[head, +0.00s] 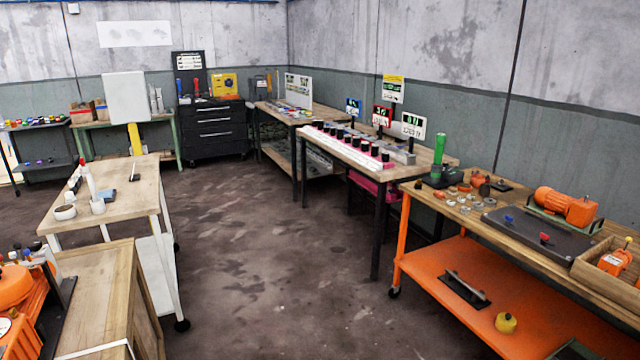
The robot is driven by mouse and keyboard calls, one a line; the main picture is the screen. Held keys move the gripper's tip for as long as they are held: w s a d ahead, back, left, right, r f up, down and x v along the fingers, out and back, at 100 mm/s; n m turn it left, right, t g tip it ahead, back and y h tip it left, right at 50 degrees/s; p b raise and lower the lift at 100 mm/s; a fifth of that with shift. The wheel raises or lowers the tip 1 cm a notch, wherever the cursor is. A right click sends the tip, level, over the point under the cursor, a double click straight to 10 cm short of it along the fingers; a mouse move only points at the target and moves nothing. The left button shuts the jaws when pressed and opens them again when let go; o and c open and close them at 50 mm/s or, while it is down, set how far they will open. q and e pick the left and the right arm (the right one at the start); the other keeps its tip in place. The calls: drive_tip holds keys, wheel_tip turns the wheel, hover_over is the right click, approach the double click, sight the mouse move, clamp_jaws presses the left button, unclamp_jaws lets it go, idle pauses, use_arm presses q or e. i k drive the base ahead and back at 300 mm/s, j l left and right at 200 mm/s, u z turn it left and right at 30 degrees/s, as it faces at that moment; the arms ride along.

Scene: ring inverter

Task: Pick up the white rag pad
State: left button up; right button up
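I cannot make out a white rag pad for certain in the head view. Small white items stand on the wooden table at the left: a low round white piece (64,212), a white cup (97,206) and a slim white bottle with a red top (89,181). Neither of my grippers is in view.
An orange-framed bench (455,290) with motors and small parts stands at the right. Other workbenches (345,152) and a black drawer cabinet (213,132) line the walls. A wooden cabinet (95,290) is at the near left. The middle floor (270,240) is clear.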

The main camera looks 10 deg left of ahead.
sight(70, 197)
drive_tip(key=i+l+u, duration=0.1)
drive_tip(key=i, duration=0.5)
drive_tip(key=i+l, duration=0.15)
drive_tip(key=i, duration=0.4)
drive_tip(key=i+j+u, duration=0.25)
drive_tip(key=i, duration=0.25)
drive_tip(key=i+j+u, duration=0.1)
drive_tip(key=i+u, duration=0.15)
drive_tip(key=i, duration=0.25)
drive_tip(key=i+u, duration=0.25)
drive_tip(key=i, duration=0.3)
drive_tip(key=i+u, duration=0.3)
drive_tip(key=i, duration=0.2)
drive_tip(key=i+l+u, duration=0.25)
drive_tip(key=i, duration=0.25)
drive_tip(key=i+l+u, duration=0.25)
drive_tip(key=i, duration=0.25)
